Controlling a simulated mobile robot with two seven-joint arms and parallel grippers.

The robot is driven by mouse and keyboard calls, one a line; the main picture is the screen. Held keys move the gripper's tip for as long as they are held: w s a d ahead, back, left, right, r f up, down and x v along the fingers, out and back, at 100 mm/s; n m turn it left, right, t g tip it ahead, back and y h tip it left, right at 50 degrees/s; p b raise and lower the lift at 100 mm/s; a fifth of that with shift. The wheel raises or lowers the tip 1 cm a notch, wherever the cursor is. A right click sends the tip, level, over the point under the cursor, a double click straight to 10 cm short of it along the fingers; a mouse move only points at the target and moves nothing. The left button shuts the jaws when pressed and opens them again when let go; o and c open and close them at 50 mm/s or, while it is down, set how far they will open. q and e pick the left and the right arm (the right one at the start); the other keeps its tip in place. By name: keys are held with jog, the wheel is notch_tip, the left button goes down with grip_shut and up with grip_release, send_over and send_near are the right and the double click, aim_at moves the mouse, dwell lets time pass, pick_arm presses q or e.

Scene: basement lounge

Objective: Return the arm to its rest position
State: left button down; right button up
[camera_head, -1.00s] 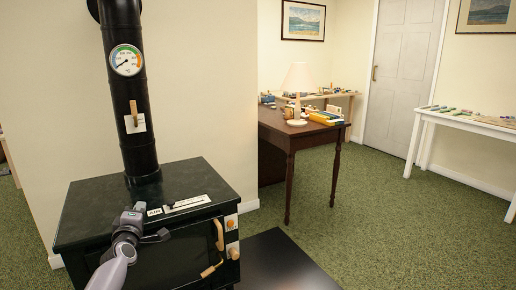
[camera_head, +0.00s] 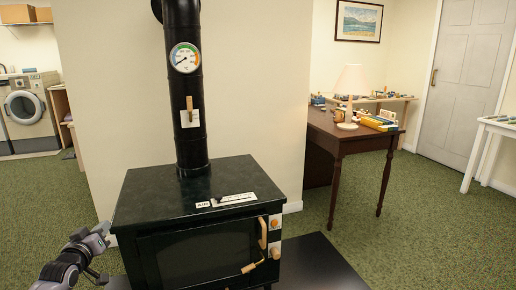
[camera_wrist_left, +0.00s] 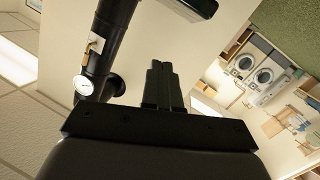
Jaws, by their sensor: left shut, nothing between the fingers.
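My left gripper (camera_head: 97,232) is at the lower left of the head view, left of the black stove (camera_head: 200,215) and apart from its front corner as far as the picture shows. Its fingers are shut with nothing between them; in the left wrist view the closed fingers (camera_wrist_left: 158,82) show at the centre. My left arm enters from the lower left. My right gripper is not in view. The stove has a dark glass door, wooden handles and a round gauge (camera_head: 185,58) on its flue pipe (camera_head: 183,110). The pipe also shows in the left wrist view (camera_wrist_left: 100,55).
A wooden table (camera_head: 345,135) with a lamp (camera_head: 350,90) stands behind right, a white table (camera_head: 495,125) at the far right. A washing machine (camera_head: 32,112) is far left. Green carpet is open at left and right.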

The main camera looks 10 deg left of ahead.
pick_arm(q)
jog(key=s+d+f+m+g+h, duration=0.25)
jog(key=s+d+f+m, duration=0.35)
jog(key=s+d+f, duration=0.3)
jog(key=s+d+f+m+g+h, duration=0.2)
jog(key=s+d+f+m, duration=0.2)
jog(key=s+d, duration=0.55)
jog(key=s+d+f+m+g+h, duration=0.2)
jog(key=s+d+f+m, duration=0.25)
jog(key=s+d, duration=0.5)
jog(key=s+d+n, duration=0.2)
jog(key=d+n, duration=0.3)
jog(key=d, duration=0.2)
notch_tip(320, 180, up, 11)
jog(key=p, duration=1.3)
jog(key=shift+s+a+t, duration=0.2)
jog(key=shift+s+t, duration=0.05)
jog(key=shift+t, duration=0.1)
jog(key=shift+n, duration=0.25)
